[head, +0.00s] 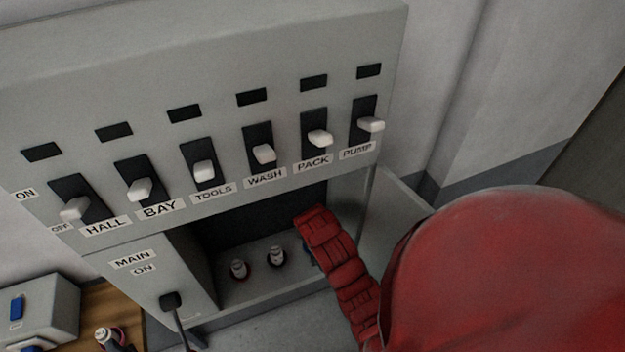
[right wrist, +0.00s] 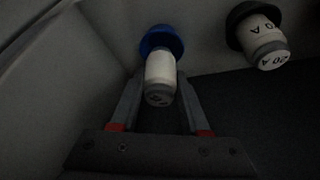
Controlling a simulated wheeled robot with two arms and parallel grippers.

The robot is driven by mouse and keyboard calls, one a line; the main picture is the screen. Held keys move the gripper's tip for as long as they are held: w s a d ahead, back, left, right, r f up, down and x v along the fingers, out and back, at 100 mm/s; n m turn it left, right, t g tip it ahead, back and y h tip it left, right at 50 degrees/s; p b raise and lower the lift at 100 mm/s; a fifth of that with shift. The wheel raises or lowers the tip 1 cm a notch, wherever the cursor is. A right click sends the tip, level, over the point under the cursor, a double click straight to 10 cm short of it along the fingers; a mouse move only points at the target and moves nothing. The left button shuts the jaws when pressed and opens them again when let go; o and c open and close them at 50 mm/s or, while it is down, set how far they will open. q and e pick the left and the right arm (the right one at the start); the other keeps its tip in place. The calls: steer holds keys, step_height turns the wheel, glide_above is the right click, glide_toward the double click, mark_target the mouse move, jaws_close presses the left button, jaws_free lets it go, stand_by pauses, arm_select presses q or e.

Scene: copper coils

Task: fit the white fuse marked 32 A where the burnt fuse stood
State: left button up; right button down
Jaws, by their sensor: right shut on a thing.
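My right gripper (right wrist: 160,90) is shut on a white fuse (right wrist: 160,70) in the right wrist view. The dark marking on the fuse's near end is too dim to read. The fuse's far end meets a blue ring (right wrist: 161,40); I cannot tell whether it is fully seated. In the head view my red right arm reaches into the open compartment of the grey panel (head: 215,60) and hides this fuse. A bit of blue shows beside the arm. My left gripper is not in view.
A fuse marked 20 A (right wrist: 268,48) stands in a black ring beside the held one. The head view shows two fuses (head: 239,268) in the compartment. Labelled switches line the panel above; a MAIN lever (head: 170,301) is lower left. A grey box (head: 45,310) stands at left.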

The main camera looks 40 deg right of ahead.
steer(key=shift+f, duration=1.1)
steer(key=shift+f+b, duration=0.3)
steer(key=shift+b, duration=0.15)
steer(key=shift+c, duration=1.9)
jaws_free()
steer(key=shift+r, duration=0.1)
